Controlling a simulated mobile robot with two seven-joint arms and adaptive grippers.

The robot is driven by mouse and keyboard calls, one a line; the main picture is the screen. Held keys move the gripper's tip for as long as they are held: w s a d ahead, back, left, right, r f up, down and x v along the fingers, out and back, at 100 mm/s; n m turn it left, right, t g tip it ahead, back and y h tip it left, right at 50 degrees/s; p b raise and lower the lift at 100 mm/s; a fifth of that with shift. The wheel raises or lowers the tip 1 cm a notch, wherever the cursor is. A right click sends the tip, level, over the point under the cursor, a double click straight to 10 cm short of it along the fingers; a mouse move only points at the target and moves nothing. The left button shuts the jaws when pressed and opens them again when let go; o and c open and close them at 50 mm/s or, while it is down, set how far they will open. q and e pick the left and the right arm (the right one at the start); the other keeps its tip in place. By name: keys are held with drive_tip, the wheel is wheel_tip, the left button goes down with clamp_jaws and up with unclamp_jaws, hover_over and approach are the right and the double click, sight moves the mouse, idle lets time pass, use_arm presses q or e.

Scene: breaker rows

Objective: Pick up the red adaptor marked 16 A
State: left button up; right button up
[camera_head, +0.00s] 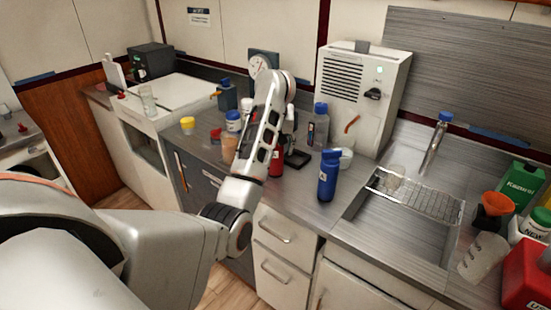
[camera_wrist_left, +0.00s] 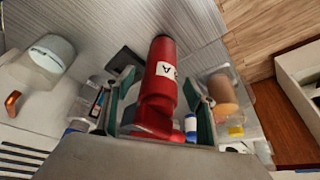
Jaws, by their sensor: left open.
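The red adaptor (camera_head: 276,161) stands on the grey counter, partly hidden behind my left arm in the head view. In the left wrist view the red adaptor (camera_wrist_left: 161,85) shows a white label with a black "A"; the rest of the marking is not readable. My left gripper (camera_wrist_left: 157,84) is open, with one green-padded finger on each side of the adaptor. Gaps show between the pads and the adaptor, and the jaws are not closed on it. My right gripper is in neither view.
A tan cup (camera_head: 228,149) and a blue-lidded jar (camera_head: 233,121) stand left of the adaptor. A black-based stand (camera_head: 298,158) is close on its right. A blue bottle (camera_head: 328,175) stands near the counter's front edge, before the sink (camera_head: 405,224).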

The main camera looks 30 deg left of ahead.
use_arm(q)
drive_tip(key=shift+w+a+f, duration=0.1)
drive_tip(key=shift+w+f, duration=0.1)
drive_tip(key=shift+f, duration=0.25)
drive_tip(key=c, duration=1.6)
drive_tip(key=shift+o, duration=0.2)
drive_tip(key=shift+r, duration=0.1)
drive_tip(key=shift+r, duration=0.1)
